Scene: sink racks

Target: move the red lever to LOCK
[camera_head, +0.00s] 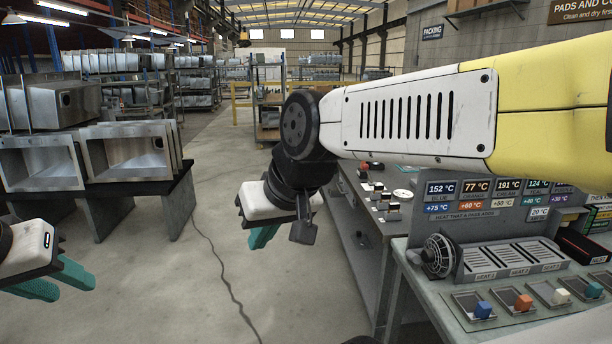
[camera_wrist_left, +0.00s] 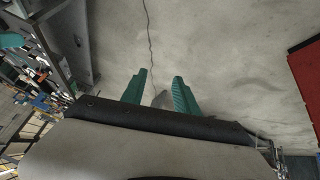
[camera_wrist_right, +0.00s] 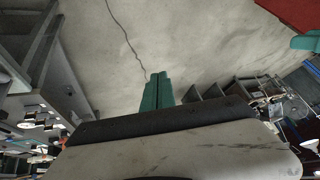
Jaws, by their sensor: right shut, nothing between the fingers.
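I cannot make out a red lever or a LOCK mark in any view. My right gripper (camera_head: 264,237) hangs over the floor left of the benches, pointing down. Its fingers are together and empty in the right wrist view (camera_wrist_right: 157,93).
Metal sinks (camera_head: 130,155) stand on tables at the left. The middle floor is clear except for a cable.

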